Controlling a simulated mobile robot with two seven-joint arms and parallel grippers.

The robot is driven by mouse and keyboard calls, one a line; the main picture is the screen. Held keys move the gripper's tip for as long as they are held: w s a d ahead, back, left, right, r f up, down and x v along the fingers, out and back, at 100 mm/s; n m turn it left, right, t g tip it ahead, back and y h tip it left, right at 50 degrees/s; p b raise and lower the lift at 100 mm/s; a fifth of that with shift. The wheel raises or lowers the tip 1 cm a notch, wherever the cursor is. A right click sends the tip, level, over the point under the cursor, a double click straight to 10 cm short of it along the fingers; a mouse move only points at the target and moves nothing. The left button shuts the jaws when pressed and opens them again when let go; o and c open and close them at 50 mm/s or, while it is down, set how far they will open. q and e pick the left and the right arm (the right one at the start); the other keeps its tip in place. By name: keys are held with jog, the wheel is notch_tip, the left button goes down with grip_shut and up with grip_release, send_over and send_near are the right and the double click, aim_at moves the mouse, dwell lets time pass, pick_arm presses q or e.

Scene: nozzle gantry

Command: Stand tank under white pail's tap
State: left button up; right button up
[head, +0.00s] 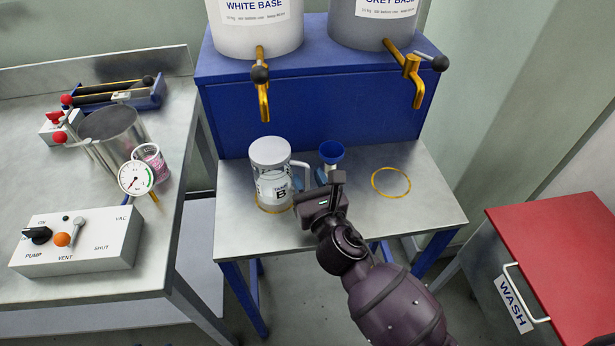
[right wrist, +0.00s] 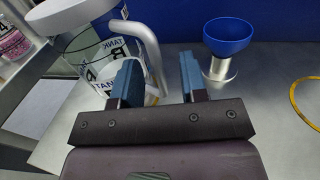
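The tank (head: 272,183), a clear jar with a grey lid, a side handle and a "TANK B" label, stands upright on the left yellow ring (head: 262,209), below the white pail's tap (head: 263,95). The white pail (head: 255,32) sits on the blue stand. My right gripper (head: 308,180) is just right of the tank, by its handle. In the right wrist view, the fingers of the gripper (right wrist: 158,68) are apart, and the tank's handle (right wrist: 151,50) shows in the gap between them. I cannot tell whether a finger touches it. My left gripper is not in view.
A blue funnel cup (head: 331,153) stands behind my right gripper. An empty yellow ring (head: 391,182) lies under the grey pail's tap (head: 412,80). The vacuum bench with a pump box (head: 80,240) and a metal pot (head: 113,130) is left; a red-topped WASH bin (head: 555,255) is right.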

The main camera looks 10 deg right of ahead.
jog(key=s, duration=0.3)
jog(key=s+d, duration=0.1)
jog(key=s, duration=0.2)
jog(key=s+d, duration=0.1)
jog(key=s, duration=0.2)
jog(key=shift+s+r, duration=0.1)
jog(key=shift+s, duration=0.3)
